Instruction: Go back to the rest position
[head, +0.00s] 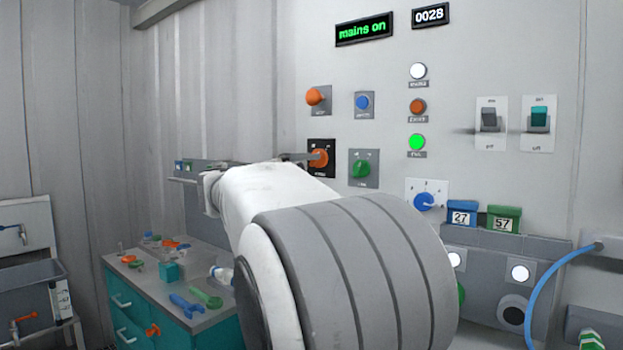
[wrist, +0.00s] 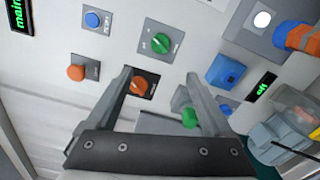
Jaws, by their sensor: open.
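My gripper is open, with its two grey fingers spread in the wrist view (wrist: 160,76). Nothing is held between them. In the head view my white and grey arm reaches up to the wall panel and hides most of the gripper. The orange rotary knob (head: 318,158) on a black plate is right by the fingertips. In the wrist view this knob (wrist: 138,87) shows between the fingers, close to the left one. I cannot tell whether a finger touches it.
The panel carries a green knob (head: 361,169), a blue button (head: 363,102), an orange button (head: 315,97) and a lit "mains on" display (head: 364,29). A teal-fronted bench (head: 215,318) with tools and small parts stands below left. A blue hose (head: 543,283) curves at right.

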